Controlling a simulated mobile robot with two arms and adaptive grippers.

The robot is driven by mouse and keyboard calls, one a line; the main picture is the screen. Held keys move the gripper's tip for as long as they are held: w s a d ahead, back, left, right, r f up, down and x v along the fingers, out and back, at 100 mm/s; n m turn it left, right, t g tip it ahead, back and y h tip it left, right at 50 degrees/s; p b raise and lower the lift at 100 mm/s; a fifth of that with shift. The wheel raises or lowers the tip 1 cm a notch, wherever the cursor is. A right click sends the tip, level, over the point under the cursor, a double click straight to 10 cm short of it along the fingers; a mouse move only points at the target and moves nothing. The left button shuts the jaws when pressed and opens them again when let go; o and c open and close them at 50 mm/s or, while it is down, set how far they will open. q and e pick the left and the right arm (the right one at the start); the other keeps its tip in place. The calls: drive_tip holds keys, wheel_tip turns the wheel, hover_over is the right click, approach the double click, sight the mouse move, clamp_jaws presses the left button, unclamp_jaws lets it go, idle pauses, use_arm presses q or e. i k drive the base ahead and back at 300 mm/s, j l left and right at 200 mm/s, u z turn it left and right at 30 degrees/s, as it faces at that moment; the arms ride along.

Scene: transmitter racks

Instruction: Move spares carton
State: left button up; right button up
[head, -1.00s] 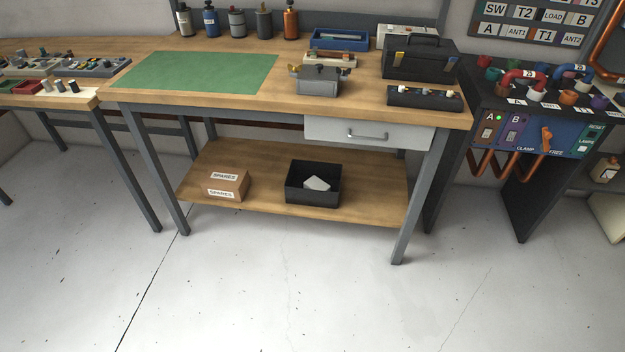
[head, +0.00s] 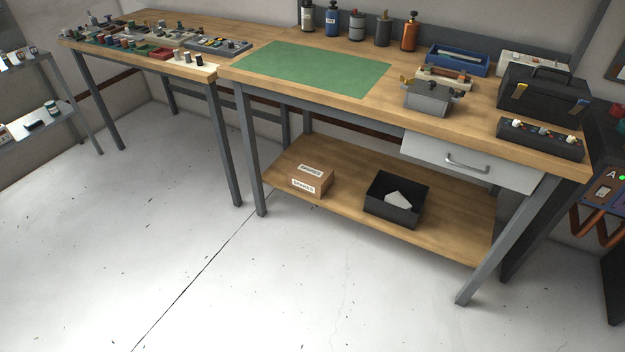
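The spares carton (head: 312,182) is a small brown box with white SPARES labels on its top and front. It sits upright on the left part of the wooden lower shelf (head: 350,222) under the workbench (head: 420,124). Neither of my grippers shows in the head view.
A black open bin (head: 376,206) with a pale item inside stands right of the carton on the shelf. Bench legs (head: 250,150) frame the shelf. A drawer (head: 480,168) hangs above its right side. A green mat (head: 310,69) lies on top. The floor in front is clear.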

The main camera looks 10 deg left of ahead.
sight(314, 178)
drive_tip(key=i+j+z, duration=0.15)
drive_tip(key=j, duration=0.65)
drive_tip(key=j+z, duration=0.15)
drive_tip(key=j, duration=0.65)
drive_tip(key=i, duration=0.05)
